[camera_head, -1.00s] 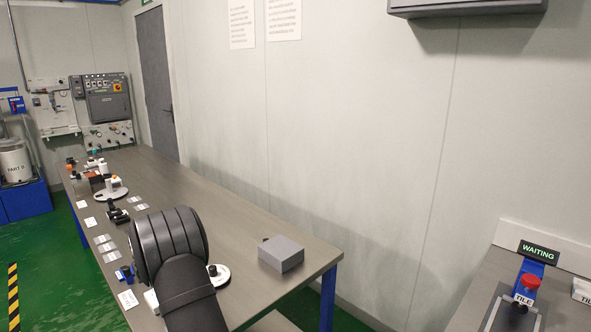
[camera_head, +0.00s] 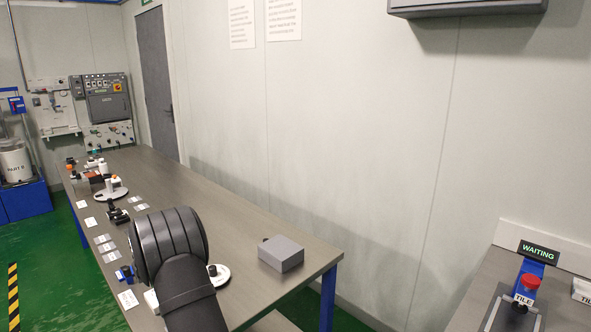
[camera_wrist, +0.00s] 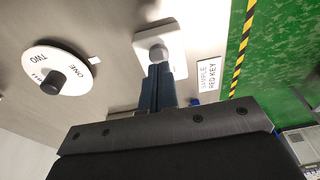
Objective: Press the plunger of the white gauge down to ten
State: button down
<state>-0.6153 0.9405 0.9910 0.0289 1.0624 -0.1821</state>
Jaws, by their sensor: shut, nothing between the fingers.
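In the head view a white corner of the block (camera_head: 151,299) shows beside my arm, which hides the rest and the gripper.
A white dial (camera_wrist: 42,62) marked ONE and TWO, with a dark knob, lies left in the wrist view. A printed label (camera_wrist: 211,78) lies right of the block. A grey box (camera_head: 281,254) stands near the bench's right end. Several devices stand farther along the bench.

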jog(key=shift+f, duration=1.3)
jog(key=shift+r, duration=0.15)
dwell(0.6)
jog(key=shift+r, duration=3.45)
